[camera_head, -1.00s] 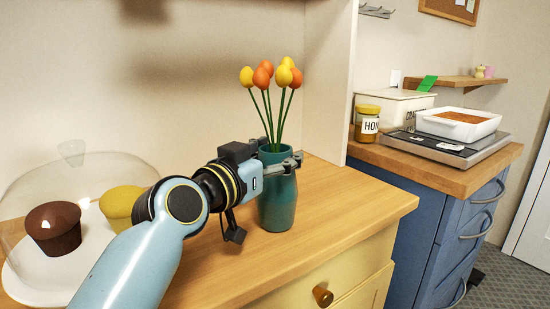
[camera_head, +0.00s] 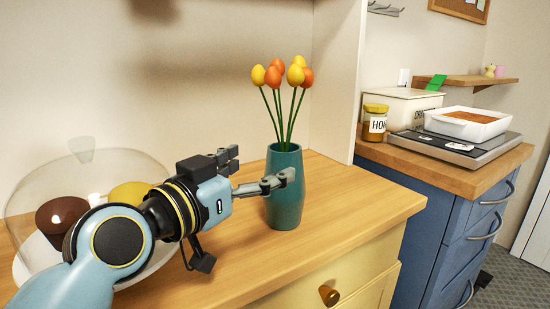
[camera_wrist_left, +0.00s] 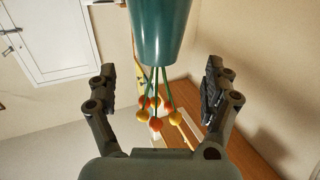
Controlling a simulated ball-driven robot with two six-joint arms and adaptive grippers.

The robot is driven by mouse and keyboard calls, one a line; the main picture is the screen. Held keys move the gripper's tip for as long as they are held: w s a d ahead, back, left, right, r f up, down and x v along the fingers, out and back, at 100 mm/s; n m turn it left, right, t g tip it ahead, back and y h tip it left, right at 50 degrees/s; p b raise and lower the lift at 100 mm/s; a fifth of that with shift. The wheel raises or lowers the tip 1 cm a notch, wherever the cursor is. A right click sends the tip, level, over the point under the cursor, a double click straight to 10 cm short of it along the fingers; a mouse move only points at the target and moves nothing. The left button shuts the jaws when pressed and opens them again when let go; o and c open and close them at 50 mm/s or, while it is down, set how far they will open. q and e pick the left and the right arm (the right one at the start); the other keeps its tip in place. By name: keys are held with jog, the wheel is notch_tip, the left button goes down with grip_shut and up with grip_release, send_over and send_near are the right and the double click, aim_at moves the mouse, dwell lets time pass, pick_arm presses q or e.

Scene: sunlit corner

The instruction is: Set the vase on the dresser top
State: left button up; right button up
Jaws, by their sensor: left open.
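The teal vase (camera_head: 284,200) stands upright on the wooden dresser top (camera_head: 345,195), near its right end. Orange and yellow tulips (camera_head: 283,75) rise from it. My left gripper (camera_head: 262,166) is open just left of the vase. In the head view its nearer finger overlaps the vase's upper side; the farther finger is behind and left of the rim. In the left wrist view, which is upside down, the vase (camera_wrist_left: 160,32) lies beyond and between the spread fingers (camera_wrist_left: 160,80), with a visible gap to either side. My right gripper is not in view.
A clear dome (camera_head: 85,170) covers a brown and a yellow cupcake at left, close to my left arm. A wall panel rises behind the vase. A lower blue cabinet (camera_head: 440,225) at right holds a honey jar (camera_head: 374,123), a box and a baking dish (camera_head: 467,124). The dresser top right of the vase is bare.

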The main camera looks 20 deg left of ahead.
pick_arm(q)
jog(key=v, duration=0.4)
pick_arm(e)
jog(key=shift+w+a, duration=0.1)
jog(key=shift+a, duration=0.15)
